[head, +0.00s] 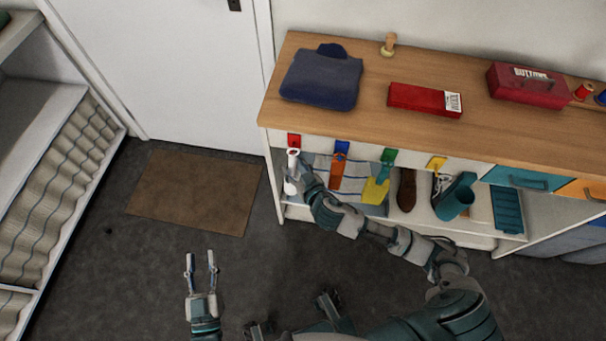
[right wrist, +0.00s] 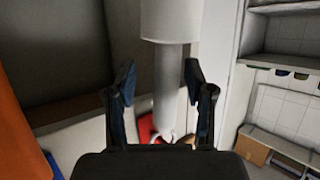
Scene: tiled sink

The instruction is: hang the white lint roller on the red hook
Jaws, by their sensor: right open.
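The white lint roller (head: 290,186) is upright below the red hook (head: 294,140) at the left end of the bench front, with its ringed handle end at the hook. In the right wrist view the thick roller head (right wrist: 172,22) is at the top and the grey handle (right wrist: 167,85) runs down to the red hook (right wrist: 147,128). Whether the ring is over the hook's prong is hidden. My right gripper (head: 297,172) is open, its fingers (right wrist: 162,85) either side of the handle with visible gaps. My left gripper (head: 202,262) is open and empty above the floor.
A yellow hook (head: 437,163) is further right. A brown shoe (head: 407,190) stands on the shelf. The doormat (head: 195,192) area is clear.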

